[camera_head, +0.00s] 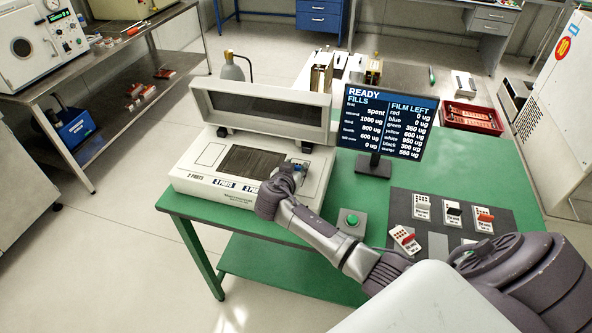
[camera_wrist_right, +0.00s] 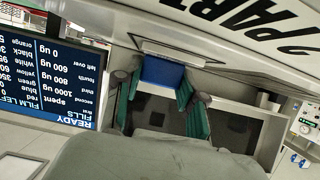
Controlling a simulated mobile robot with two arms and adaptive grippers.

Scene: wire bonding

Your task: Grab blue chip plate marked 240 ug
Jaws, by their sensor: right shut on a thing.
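My right gripper (camera_head: 290,172) is over the right front part of the white bonding machine (camera_head: 190,173). It is shut on a small plate with a blue part (camera_head: 299,167), whose mark I cannot read. In the right wrist view the blue chip plate (camera_wrist_right: 161,72) sits between the green-padded fingers of the right gripper (camera_wrist_right: 160,90), close to the machine's lettered front. Whether the plate touches the machine is unclear. My left gripper is not in view.
A dark mat (camera_head: 398,208) on the green table holds several white plates with coloured parts. A green button (camera_head: 351,220) is in front of the screen (camera_head: 388,122), which reads READY and lists blue at 0 ug. A red tray (camera_head: 471,118) stands behind.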

